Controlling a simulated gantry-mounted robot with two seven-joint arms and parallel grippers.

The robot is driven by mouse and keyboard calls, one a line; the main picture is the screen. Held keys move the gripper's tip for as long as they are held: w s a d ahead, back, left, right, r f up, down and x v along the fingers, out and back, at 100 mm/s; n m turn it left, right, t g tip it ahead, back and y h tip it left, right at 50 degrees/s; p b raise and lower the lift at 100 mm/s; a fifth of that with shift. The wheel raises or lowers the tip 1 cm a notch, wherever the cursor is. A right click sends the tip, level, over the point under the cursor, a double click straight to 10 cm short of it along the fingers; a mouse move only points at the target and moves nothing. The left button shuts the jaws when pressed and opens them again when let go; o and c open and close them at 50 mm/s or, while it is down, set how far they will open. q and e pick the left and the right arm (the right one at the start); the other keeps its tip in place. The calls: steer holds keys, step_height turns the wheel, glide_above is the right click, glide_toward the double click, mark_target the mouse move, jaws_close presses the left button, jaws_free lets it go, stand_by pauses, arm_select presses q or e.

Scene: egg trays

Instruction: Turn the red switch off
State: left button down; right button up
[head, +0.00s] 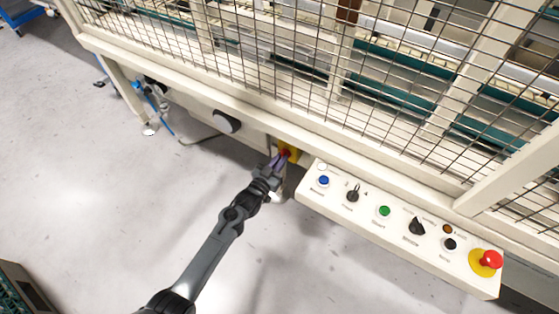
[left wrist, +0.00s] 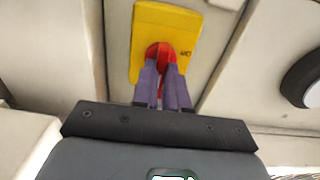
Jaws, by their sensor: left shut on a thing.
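The red switch (left wrist: 160,52) sits on a yellow plate (left wrist: 170,22) on the machine's cream front in the left wrist view. In the head view the red switch (head: 284,152) is small, just left of the control panel, and partly hidden by my gripper. My left gripper (left wrist: 162,72) has its two purple fingers shut on the red switch, one on each side of its grip. It also shows in the head view (head: 279,160). The fingers cover the lower part of the switch, and its exact angle is hard to tell. My right gripper is not in view.
A control panel (head: 395,232) with buttons, knobs and a red emergency stop (head: 491,259) juts out to the right of the switch. A wire mesh guard (head: 290,70) rises above. The floor in front is clear.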

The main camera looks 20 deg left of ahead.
arm_select(q)
steer(key=shift+a+f+n+p, duration=0.15)
steer(key=shift+n+p, duration=1.25)
steer(key=shift+n, duration=3)
steer(key=shift+a+f+n+p, duration=0.1)
steer(key=shift+n+p, duration=1.3)
steer(key=shift+n, duration=3.3)
steer(key=c, duration=1.2)
jaws_free()
steer(key=shift+o, duration=0.2)
